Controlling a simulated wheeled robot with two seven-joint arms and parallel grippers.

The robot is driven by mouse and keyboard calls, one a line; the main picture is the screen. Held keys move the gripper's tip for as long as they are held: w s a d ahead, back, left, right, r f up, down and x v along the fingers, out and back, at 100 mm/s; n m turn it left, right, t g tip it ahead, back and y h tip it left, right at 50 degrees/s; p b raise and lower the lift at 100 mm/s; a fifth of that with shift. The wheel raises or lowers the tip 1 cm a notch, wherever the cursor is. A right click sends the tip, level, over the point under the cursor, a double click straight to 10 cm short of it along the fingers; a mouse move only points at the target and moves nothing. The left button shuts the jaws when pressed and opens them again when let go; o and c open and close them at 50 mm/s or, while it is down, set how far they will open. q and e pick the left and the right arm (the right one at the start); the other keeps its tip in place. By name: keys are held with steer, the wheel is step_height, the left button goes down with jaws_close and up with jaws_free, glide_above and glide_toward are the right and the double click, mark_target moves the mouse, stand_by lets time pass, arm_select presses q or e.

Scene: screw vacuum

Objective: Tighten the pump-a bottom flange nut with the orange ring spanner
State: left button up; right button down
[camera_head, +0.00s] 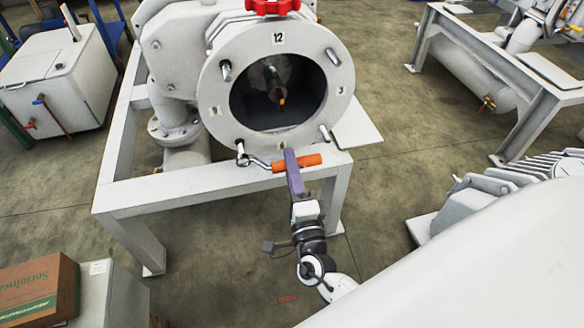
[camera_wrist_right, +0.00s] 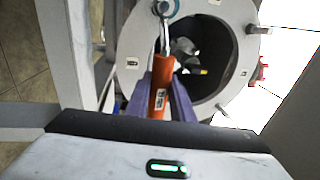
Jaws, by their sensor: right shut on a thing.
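The pump's round white flange (camera_head: 213,95) faces me, with several studs around its rim and a dark opening in its middle. The orange ring spanner (camera_head: 310,160) lies roughly level below the opening, with its metal ring end at the lower-left stud (camera_head: 241,150). In the right wrist view the ring (camera_wrist_right: 167,8) overlaps that stud's nut; I cannot tell whether it is fully seated. My right gripper (camera_head: 291,160) is shut on the orange handle, which also shows in the wrist view (camera_wrist_right: 161,88) between the purple fingers. My left gripper is not in view.
A white frame (camera_head: 120,180) carries the pump, and its front beam runs just below the spanner. A red handwheel (camera_head: 272,6) tops the flange. A cardboard box (camera_head: 40,290) stands at lower left. Another frame (camera_head: 470,60) stands at right.

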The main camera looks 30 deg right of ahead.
steer(key=x, duration=0.4)
steer(key=shift+w+f, duration=0.25)
steer(key=shift+f, duration=0.1)
stand_by(1.2)
steer(key=shift+x, duration=0.75)
stand_by(0.4)
